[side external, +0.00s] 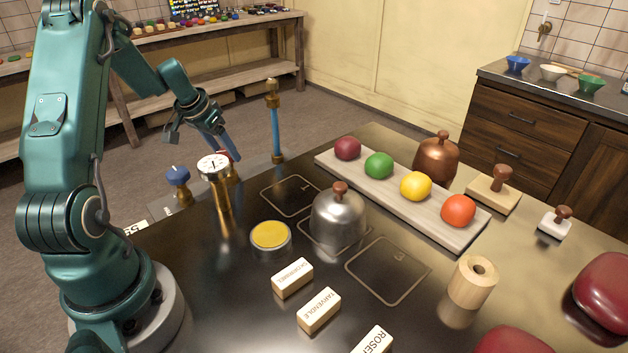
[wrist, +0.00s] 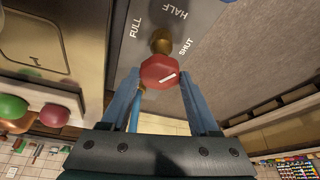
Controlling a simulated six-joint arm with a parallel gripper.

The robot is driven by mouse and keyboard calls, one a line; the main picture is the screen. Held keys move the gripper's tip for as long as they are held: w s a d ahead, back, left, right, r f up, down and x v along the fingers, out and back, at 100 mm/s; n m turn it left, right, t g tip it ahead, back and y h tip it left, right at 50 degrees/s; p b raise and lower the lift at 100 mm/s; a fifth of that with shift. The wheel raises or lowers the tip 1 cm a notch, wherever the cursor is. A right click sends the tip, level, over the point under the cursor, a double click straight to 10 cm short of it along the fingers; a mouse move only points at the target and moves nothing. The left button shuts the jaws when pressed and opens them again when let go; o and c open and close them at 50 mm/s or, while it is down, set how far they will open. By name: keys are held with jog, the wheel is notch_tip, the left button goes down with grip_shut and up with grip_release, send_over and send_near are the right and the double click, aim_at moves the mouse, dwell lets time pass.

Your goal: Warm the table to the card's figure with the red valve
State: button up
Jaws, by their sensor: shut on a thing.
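The red valve (wrist: 160,71) is an eight-sided knob with a white mark, on a brass stem above a grey plate lettered FULL, HALF and SHUT. My gripper (wrist: 159,76) has its two blue fingers closed on either side of it. In the side view my gripper (side external: 229,152) reaches down behind the gauge, and the red valve (side external: 224,155) is mostly hidden there. The gauge (side external: 213,165) has a white dial with a dark needle on a brass post; its reading is too small to tell. A white card (side external: 134,228) with dark figures lies at the table (side external: 230,300) edge, hard to read.
A blue valve (side external: 178,175) stands left of the gauge, and a blue pipe (side external: 276,125) rises behind. A steel dome (side external: 339,218), a yellow-topped tin (side external: 271,238), a board (side external: 450,232) of coloured balls and a copper dome (side external: 436,160) stand on the table.

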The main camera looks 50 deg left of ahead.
jog(key=m+h, duration=0.1)
jog(key=m, duration=0.3)
jog(key=m+h, duration=0.1)
jog(key=m, duration=0.1)
jog(key=shift+a+h, duration=0.25)
jog(key=shift+h, duration=0.05)
jog(key=m+h, duration=0.1)
jog(key=m, duration=0.2)
jog(key=m+g+h, duration=0.1)
jog(key=m, duration=0.2)
jog(key=shift+a, duration=0.1)
jog(key=shift+m, duration=0.3)
jog(key=o, duration=1.4)
jog(key=shift+c, duration=0.2)
jog(key=v, duration=0.5)
jog(key=shift+w, duration=0.15)
